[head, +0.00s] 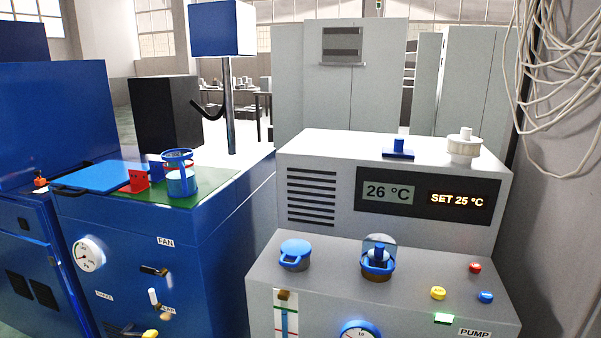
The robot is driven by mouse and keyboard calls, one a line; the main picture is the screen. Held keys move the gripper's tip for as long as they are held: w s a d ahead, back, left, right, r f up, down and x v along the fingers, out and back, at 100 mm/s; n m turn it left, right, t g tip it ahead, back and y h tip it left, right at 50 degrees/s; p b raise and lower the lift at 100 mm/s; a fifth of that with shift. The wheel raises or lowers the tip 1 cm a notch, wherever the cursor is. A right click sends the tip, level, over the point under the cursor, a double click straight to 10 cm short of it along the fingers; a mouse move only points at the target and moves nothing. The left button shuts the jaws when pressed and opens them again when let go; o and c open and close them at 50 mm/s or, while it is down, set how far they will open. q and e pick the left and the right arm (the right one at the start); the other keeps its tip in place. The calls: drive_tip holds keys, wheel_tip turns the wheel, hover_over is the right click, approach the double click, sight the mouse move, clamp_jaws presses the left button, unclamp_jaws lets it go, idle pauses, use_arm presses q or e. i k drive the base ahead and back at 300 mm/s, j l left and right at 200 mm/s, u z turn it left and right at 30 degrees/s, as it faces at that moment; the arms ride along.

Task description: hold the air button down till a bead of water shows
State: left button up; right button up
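No button in the head view carries a label I can read as air. On the grey unit's sloped top are a red button (475,268), a yellow button (438,293), a blue button (486,297) and a lit green switch (444,318) near the PUMP label (474,333). A blue-rimmed port (377,268) with a raised clear lid holds a blue piece. A blue cap (295,252) sits left of it. I cannot make out any bead of water. Neither of my grippers is in view.
The grey unit's display (422,194) reads 26 °C and SET 25 °C. A white cap (463,144) and a blue fitting (398,148) stand on top. The blue cabinet (228,222) at left carries a glass jar (181,180) on a green mat. Cables (560,80) hang at right.

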sight(438, 293)
drive_tip(key=z, duration=1.15)
